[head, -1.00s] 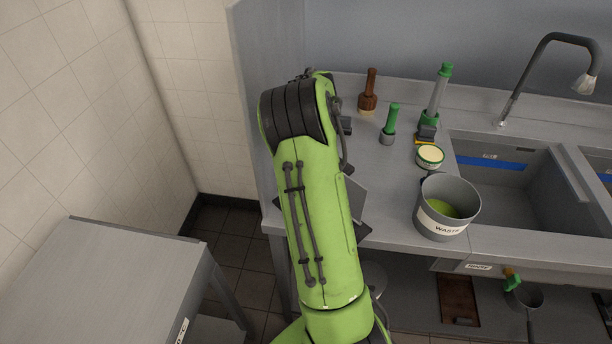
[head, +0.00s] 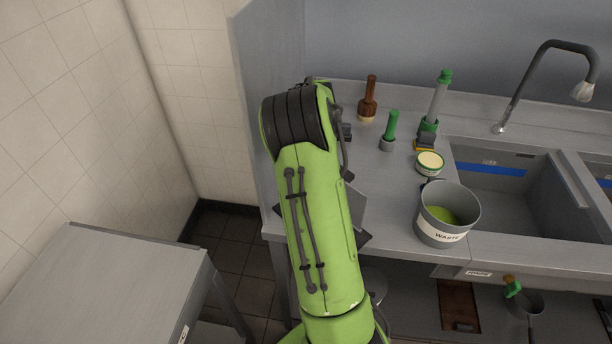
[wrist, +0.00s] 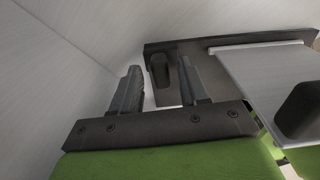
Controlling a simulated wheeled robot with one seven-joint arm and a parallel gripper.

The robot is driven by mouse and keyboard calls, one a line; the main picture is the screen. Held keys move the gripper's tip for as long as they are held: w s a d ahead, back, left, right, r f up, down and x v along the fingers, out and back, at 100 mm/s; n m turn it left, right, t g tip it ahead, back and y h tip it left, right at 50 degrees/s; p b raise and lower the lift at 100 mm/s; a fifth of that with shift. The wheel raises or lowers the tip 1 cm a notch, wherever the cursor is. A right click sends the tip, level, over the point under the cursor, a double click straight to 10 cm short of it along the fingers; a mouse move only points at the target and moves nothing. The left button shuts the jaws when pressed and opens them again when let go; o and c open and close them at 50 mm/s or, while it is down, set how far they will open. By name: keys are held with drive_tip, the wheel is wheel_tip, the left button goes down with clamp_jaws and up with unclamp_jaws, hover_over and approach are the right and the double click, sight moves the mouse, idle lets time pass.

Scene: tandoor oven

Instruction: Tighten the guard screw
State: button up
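My gripper (wrist: 159,67) shows in the wrist view with its two dark fingers apart and nothing clearly held. A dark, rounded block or knob (wrist: 160,70) stands beyond and between the fingertips, at the edge of a brownish-grey panel (wrist: 222,44). I cannot tell whether it touches a finger. I cannot make out a guard screw for certain in either view. In the head view my green arm reaches over the left end of the steel counter (head: 400,195) and hides my gripper.
A grey waste bucket (head: 440,236), a small tub (head: 430,163), a green-handled tool (head: 390,132), a brown brush (head: 368,100) and a green-topped tool (head: 436,105) stand right of my arm. A sink (head: 500,190) lies farther right. Grey wall panels (wrist: 60,95) rise close to the gripper's left.

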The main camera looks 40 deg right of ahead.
drive_tip(key=shift+r, duration=0.15)
wheel_tip(320, 180, up, 7)
drive_tip(key=p, duration=0.5)
drive_tip(key=shift+r, duration=0.1)
drive_tip(key=shift+f, duration=0.2)
